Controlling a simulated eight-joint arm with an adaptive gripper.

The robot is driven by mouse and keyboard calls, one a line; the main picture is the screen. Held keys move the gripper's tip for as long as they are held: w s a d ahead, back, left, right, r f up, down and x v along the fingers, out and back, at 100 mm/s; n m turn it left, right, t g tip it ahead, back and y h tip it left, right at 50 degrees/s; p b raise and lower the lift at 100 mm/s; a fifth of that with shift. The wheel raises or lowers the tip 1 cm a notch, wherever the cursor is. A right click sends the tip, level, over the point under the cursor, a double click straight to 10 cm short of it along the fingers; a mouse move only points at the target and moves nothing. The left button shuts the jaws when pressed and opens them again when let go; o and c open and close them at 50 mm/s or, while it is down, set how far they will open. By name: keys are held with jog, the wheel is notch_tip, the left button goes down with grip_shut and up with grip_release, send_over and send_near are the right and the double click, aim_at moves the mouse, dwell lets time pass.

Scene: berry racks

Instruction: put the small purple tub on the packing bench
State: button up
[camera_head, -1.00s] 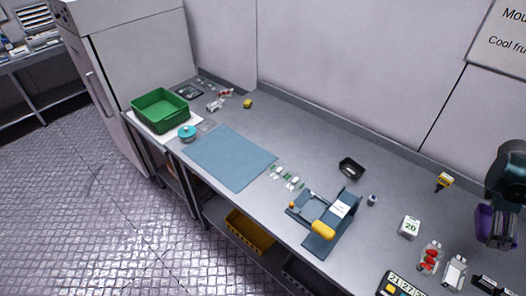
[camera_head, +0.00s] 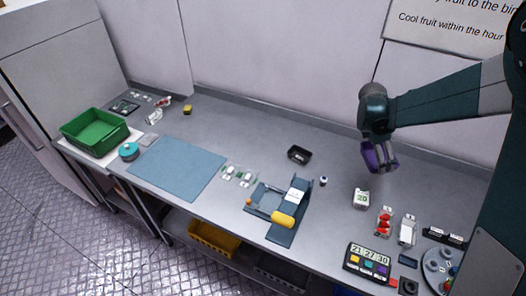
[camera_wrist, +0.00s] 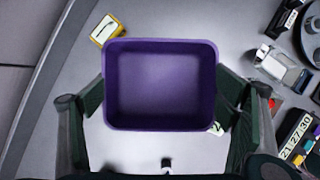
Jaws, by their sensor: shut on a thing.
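The small purple tub (camera_wrist: 160,84) fills the middle of the wrist view, open side toward the camera and empty. My gripper (camera_head: 380,158) is shut on the tub, with a dark finger against its left and right sides in the wrist view. In the head view the purple tub (camera_head: 374,157) hangs above the right part of the bench, apart from the surface. The packing bench (camera_head: 335,150) is the long grey top along the wall, with a blue mat (camera_head: 178,166) on its left half.
A green crate (camera_head: 100,146) stands at the far left end. The blue mat is clear.

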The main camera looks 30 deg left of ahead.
jog(key=s+a+n+t, duration=0.1)
jog(key=s+a+n, duration=0.15)
jog(key=a, duration=1.85)
jog(key=n+t+y, duration=0.1)
jog(key=n+y, duration=0.3)
jog(key=n, duration=0.6)
send_over(189, 171)
jog(key=s, duration=0.2)
jog(key=shift+w+m, duration=0.25)
jog(key=shift+d, duration=0.1)
jog(key=shift+f, duration=3.15)
jog(key=shift+f, duration=0.1)
jog(key=shift+f, duration=1.8)
jog(key=shift+f, duration=0.1)
